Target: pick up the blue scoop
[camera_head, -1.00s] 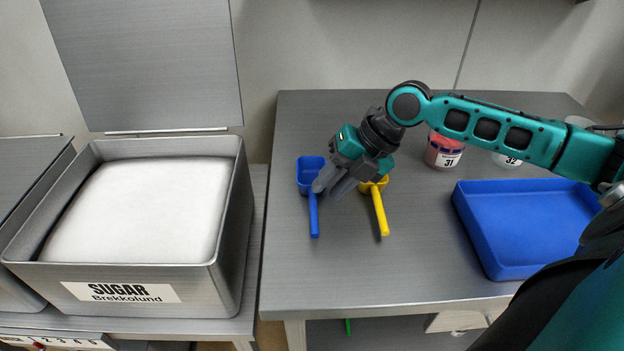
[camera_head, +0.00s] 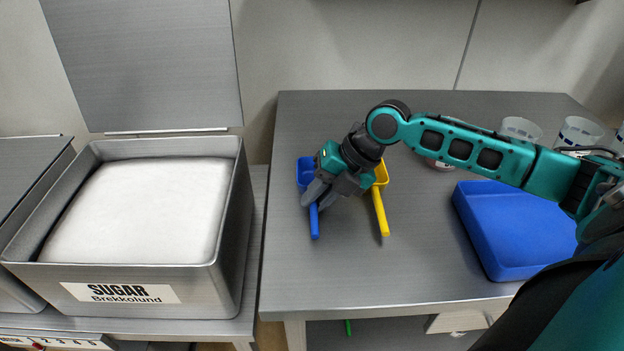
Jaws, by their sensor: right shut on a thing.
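The blue scoop (camera_head: 314,222) lies on the grey metal table (camera_head: 420,265) near its left edge, its handle toward the front. Part of its cup shows behind my right gripper. My right gripper (camera_head: 313,203) comes in from the right, tilted down, with its fingers shut on the blue scoop where the handle meets the cup. The scoop appears to rest on the table still. My left gripper is not in view.
A yellow scoop (camera_head: 381,212) lies just right of my gripper, partly covered by it. A blue tray (camera_head: 515,235) stands further right. Clear cups (camera_head: 578,132) stand at the back right. An open sugar bin (camera_head: 228,225) stands left of the table.

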